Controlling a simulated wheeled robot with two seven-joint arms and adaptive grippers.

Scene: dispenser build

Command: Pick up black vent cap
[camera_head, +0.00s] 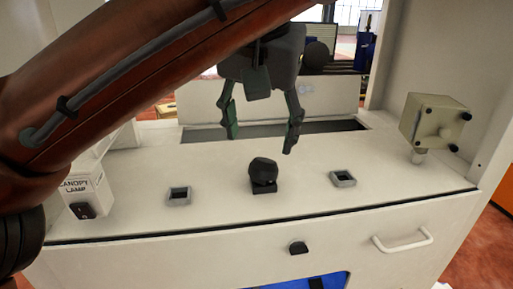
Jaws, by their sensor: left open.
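The black vent cap (263,174) sits on the white countertop (225,212), near its middle, between two small square grey-rimmed openings. My left gripper (260,138) hangs down above and slightly behind the cap, open and empty, with its two fingers spread apart. It does not touch the cap. My left arm crosses the upper left of the view and hides part of the scene behind it. My right gripper is not in view.
Square sockets (179,196) and (343,179) flank the cap. A canopy lamp box (88,196) stands at left, a beige box (434,122) on a post at right. A long slot lies behind. The drawer front has a handle (402,241).

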